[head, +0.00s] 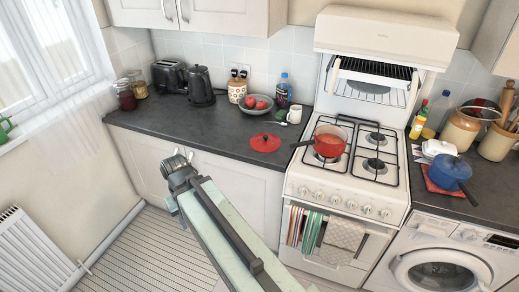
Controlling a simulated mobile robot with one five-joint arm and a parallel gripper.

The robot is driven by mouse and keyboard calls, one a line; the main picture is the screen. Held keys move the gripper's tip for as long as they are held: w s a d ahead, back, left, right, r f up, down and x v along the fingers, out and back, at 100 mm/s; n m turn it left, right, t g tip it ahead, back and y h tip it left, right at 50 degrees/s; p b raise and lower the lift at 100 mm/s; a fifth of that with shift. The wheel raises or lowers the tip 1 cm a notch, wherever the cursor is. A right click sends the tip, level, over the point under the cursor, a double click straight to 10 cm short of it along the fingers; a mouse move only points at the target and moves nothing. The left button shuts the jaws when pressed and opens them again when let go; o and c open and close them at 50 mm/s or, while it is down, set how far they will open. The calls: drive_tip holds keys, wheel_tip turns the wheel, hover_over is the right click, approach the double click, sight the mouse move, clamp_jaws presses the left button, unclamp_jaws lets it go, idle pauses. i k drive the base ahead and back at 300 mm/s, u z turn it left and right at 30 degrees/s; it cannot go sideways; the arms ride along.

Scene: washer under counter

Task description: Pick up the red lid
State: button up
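The red lid (265,143) lies flat on the dark worktop, left of the stove and near the counter's front edge. It has a small knob on top. My gripper (179,158) is to the left of the lid in the head view, in front of the lower cabinets, and apart from the lid. My arm reaches up to it from the bottom of the picture. The fingers are small and dark here, so I cannot tell whether they are open or shut. No object shows in them.
A red pan (328,143) sits on the stove (347,185), its handle pointing toward the lid. Behind the lid are a fruit bowl (256,110), a mug (295,114) and a blue bottle (283,92). A kettle (201,87) stands further left. The worktop (190,125) left of the lid is clear.

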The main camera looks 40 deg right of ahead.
sight(261, 142)
drive_tip(key=z, duration=0.25)
drive_tip(key=i, duration=0.95)
drive_tip(key=u, duration=0.25)
